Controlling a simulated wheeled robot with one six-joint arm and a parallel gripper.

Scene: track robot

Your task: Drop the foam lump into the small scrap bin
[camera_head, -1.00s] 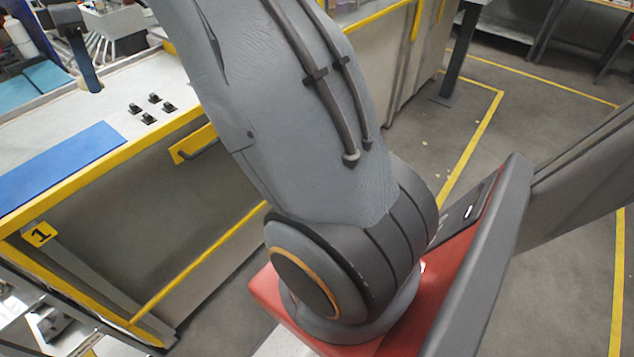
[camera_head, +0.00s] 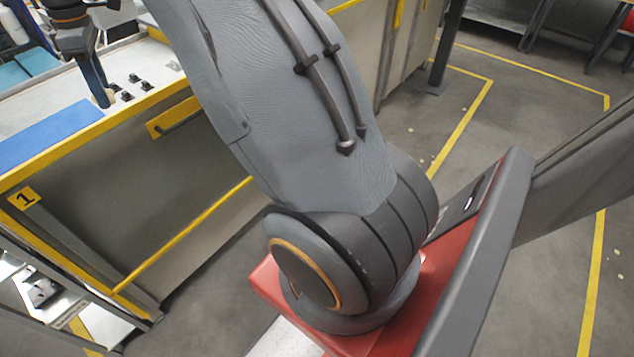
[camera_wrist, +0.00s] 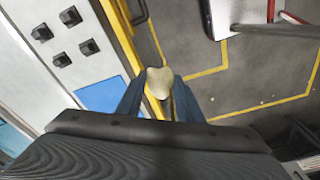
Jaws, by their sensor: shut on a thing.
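The foam lump (camera_wrist: 159,80) is pale cream and rounded. It sits between the blue fingers of my gripper (camera_wrist: 158,92) in the wrist view, so the gripper is shut on it. Behind the lump in that view are the bench's yellow edge and the grey floor. I cannot identify the small scrap bin in either view.
The white bench (camera_head: 60,88) has a yellow edge, a blue mat (camera_head: 45,138) and several small black blocks (camera_wrist: 70,16). A dark object (camera_wrist: 298,140) is partly cut off at lower right. Open floor with yellow lines (camera_head: 462,135) lies right.

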